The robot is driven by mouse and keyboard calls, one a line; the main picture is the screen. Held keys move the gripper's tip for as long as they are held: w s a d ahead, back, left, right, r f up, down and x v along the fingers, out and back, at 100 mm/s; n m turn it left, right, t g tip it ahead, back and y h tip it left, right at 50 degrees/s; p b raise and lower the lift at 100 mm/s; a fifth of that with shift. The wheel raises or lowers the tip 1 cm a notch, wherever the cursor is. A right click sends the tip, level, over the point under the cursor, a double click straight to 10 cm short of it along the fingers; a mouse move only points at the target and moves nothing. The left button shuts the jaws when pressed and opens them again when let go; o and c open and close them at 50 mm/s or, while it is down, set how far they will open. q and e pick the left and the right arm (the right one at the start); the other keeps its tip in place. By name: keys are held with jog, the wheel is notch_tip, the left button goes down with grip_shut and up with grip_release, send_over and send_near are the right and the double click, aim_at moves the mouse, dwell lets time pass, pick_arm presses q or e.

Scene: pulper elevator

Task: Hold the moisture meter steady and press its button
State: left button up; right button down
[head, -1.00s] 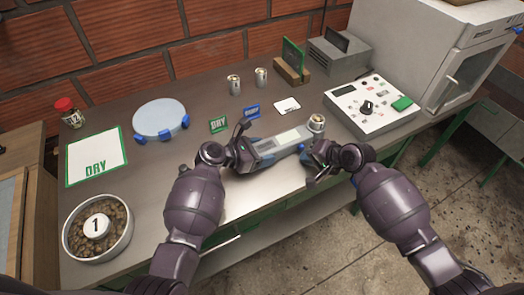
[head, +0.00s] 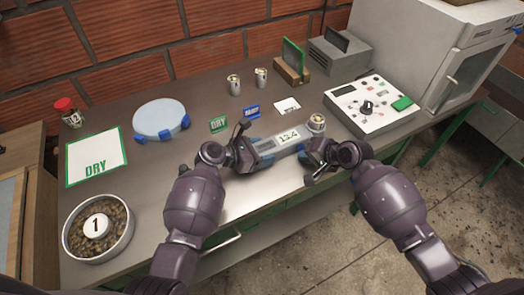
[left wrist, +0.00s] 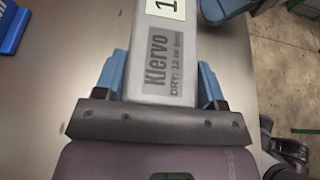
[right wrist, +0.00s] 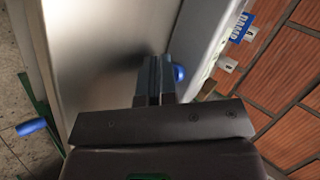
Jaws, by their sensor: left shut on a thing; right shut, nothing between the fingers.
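The moisture meter (head: 290,139) is a long grey device lying on the bench, with a small cup at its right end. Its display shows digits that look like 12.4. In the left wrist view, the meter (left wrist: 170,62) carries the label "Klervo DRY: 12 or below". My left gripper (head: 262,152) is shut around its left part, with blue fingers on both sides. My right gripper (head: 308,157) is shut and empty at the meter's near side. In the right wrist view, the blue button (right wrist: 180,73) is right beside its fingertips (right wrist: 156,62); I cannot tell whether they touch.
A green DRY card (head: 218,125), a blue DAMP card (head: 251,111) and two tins (head: 235,85) stand behind the meter. A control box (head: 352,116) is to the right. A DRY mat (head: 95,174) and a bean bowl (head: 70,245) are left. The bench's front edge is close.

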aim_at(322, 175)
jog(key=shift+s+d, duration=0.45)
jog(key=shift+s, duration=0.35)
jog(key=shift+s+d, duration=0.5)
jog(key=shift+s, duration=0.4)
jog(key=shift+s+d, duration=0.45)
jog(key=shift+s, duration=0.4)
jog(key=shift+s+d, duration=0.5)
jog(key=shift+s, duration=0.4)
pick_arm(q)
jog(key=o, duration=1.2)
